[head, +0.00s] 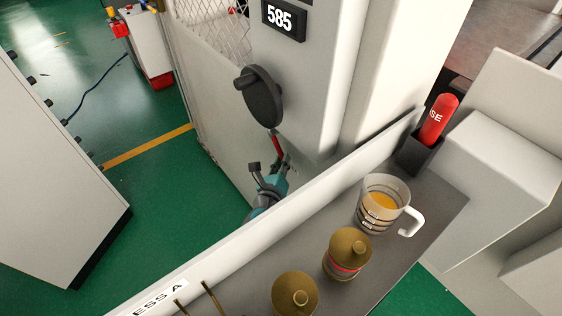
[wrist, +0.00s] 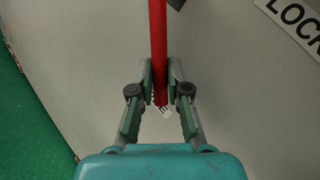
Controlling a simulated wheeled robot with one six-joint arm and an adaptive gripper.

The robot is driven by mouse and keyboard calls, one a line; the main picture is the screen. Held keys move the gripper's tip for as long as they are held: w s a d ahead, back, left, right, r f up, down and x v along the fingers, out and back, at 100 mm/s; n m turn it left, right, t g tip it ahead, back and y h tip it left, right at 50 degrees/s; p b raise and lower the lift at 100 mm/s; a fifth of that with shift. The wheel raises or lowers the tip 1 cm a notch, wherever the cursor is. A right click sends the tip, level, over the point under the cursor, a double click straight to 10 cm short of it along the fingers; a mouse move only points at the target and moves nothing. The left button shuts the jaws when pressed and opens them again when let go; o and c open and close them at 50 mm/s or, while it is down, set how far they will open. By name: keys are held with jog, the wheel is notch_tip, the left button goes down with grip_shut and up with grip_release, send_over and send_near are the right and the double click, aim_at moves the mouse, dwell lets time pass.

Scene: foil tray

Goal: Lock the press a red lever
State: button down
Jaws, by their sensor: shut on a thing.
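The red lever (head: 276,145) sticks out below a dark round hub (head: 262,97) on the grey press wall, pointing down and slightly right in the head view. In the wrist view the red lever (wrist: 158,50) runs down from the top edge to between my fingers. My gripper (head: 283,160) is shut on the lever's lower end. In the wrist view my gripper (wrist: 160,82) has a finger on each side of it, with a small white tag at its tip. A white label reading "LOCK" (wrist: 292,17), cut by the edge, is on the wall at upper right.
A grey shelf with a white rim (head: 250,239) crosses the foreground. It carries a measuring jug (head: 372,215), brass-coloured containers (head: 347,256) and a red bottle (head: 438,120) in a dark holder. A pale cabinet (head: 60,170) stands left, with green floor between.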

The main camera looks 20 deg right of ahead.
jog(key=c, duration=1.1)
grip_release()
jog(key=shift+c, duration=0.2)
jog(key=f+v, duration=0.1)
jog(key=v, duration=1.1)
jog(key=shift+r, duration=0.4)
jog(key=shift+d, duration=0.1)
